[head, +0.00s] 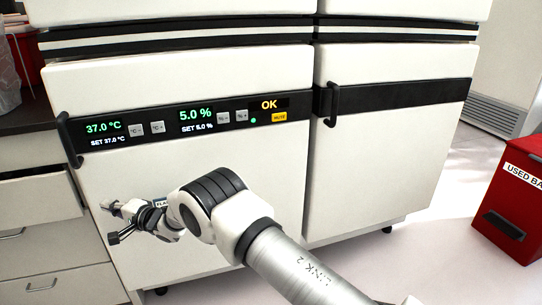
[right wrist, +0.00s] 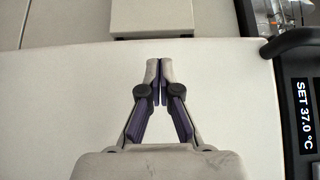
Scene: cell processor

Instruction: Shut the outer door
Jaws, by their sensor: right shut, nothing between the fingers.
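The outer door (head: 265,165) is the white left-hand front panel of the incubator in the head view. It has a black control strip (head: 165,128) and a dark handle (head: 68,140) at its left edge. It looks flush or nearly flush with the cabinet; a small gap cannot be ruled out. My right gripper (head: 108,206) is in front of the door's lower left part, below the handle. In the right wrist view my right gripper (right wrist: 160,66) has its fingertips together and empty, over the white panel (right wrist: 55,95); contact cannot be told. My left gripper is not in view.
A second white door (head: 385,165) with its own handle (head: 331,105) is on the right. Drawers (head: 45,235) stand at the left, the upper one partly pulled out. A red bin (head: 515,205) stands at the far right. Pale floor between is clear.

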